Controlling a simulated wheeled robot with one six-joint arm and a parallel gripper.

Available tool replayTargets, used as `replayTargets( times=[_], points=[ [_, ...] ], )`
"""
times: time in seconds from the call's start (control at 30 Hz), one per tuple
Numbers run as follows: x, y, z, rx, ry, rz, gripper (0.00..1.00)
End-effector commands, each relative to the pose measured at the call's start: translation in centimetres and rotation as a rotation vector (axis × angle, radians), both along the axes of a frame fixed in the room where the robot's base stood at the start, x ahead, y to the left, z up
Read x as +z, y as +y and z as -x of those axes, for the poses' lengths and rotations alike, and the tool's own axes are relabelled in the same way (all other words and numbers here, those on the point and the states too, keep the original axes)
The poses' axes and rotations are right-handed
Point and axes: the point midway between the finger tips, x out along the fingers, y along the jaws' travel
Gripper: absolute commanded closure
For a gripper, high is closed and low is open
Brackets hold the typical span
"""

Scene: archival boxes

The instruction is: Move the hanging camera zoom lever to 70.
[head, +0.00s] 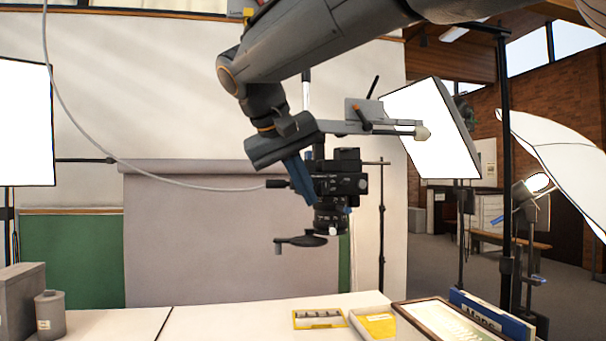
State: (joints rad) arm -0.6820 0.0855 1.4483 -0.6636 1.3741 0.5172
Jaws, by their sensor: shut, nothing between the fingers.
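A black camera (346,186) hangs lens-down over the white table. Its lens (331,216) has a dark lever (300,241) low down, reaching left with a small knob at its end. I take this for the zoom lever; the scale marks are too small to read. A short black handle (277,184) sticks out left at body height. My gripper (311,200), with blue fingers, is shut and empty. It points down at the left side of the camera body, above the lever and apart from it. Whether the fingers touch the camera body I cannot tell.
On the table (220,322) are a yellow-rimmed tray (295,325), an open box (354,318), a frame (405,314) and a blue "Maps" binder (508,324). A grey box (20,300) and canister (50,315) stand left. A cable (75,115) hangs left.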

Motion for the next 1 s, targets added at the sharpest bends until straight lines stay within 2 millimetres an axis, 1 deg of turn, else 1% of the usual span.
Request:
replayTargets(
  times=[0.1,0.23,0.3,0.5,0.63,1.0],
  points=[
    [-1.8,-0.9,-1.3,-0.002,0.003,0.003,1.00],
    [-3.6,-1.7,-2.6,-0.002,0.003,0.001,1.00],
    [-2.8,-2.9,-2.9,-0.003,0.000,-0.001,1.00],
    [-2.6,-4.7,-3.6,-0.001,0.001,-0.001,1.00],
    [-2.6,-5.1,-3.8,0.001,0.001,0.000,1.00],
    [-2.7,-5.4,-3.9,0.002,0.001,-0.001,1.00]
  ],
)
